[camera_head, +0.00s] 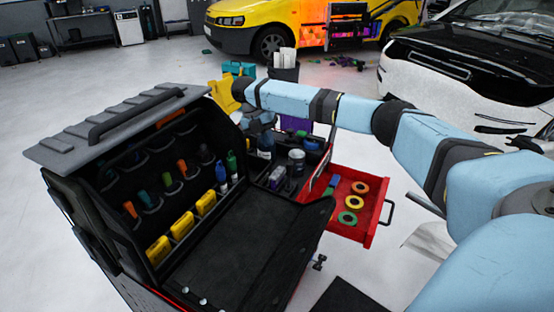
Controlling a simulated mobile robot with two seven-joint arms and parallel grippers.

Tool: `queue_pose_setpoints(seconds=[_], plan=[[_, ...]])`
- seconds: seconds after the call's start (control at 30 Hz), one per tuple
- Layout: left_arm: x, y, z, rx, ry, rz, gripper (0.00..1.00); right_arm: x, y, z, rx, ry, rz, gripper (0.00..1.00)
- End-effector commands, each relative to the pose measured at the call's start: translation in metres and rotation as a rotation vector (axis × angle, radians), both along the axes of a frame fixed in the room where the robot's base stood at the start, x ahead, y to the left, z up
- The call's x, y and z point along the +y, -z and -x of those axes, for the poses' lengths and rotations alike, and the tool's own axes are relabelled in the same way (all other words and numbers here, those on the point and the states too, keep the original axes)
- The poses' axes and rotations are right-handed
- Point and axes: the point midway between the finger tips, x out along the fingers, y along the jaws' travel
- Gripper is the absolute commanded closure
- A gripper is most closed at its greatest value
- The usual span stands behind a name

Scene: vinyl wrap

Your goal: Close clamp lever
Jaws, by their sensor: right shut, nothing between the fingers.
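My right arm reaches in from the right across the back of the tool cart (225,262). Its right gripper (265,150) points down over the far side of the cart, near the bottles there. The gripper is small and dark in this view and partly covered by my wrist; it is shut and empty. I cannot clearly make out a clamp lever. A small dark knob-like part (319,262) sticks out low beside the cart's right side, but I cannot tell if it belongs to a clamp. My left gripper is not in view.
A raised lid (118,120) and tool panel stand at the cart's left. An open red drawer (345,232) with several tape rolls (354,202) juts out right. A yellow van (235,28) and a white car (465,85) stand behind. Pale floor lies between.

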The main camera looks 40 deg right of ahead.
Motion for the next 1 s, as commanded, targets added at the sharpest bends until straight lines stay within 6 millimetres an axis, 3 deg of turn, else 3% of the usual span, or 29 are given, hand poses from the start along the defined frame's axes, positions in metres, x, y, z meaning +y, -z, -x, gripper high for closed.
queue_pose_setpoints(seconds=[0.53,0.7,1.0], plan=[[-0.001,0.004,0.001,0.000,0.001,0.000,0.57,-0.020,0.079,0.025,0.003,0.000,0.001,1.00],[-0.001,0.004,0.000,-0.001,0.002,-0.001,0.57,-0.023,0.090,0.029,0.002,0.000,0.001,1.00],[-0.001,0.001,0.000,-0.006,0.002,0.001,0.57,-0.023,0.091,0.029,0.001,0.000,0.001,1.00]])
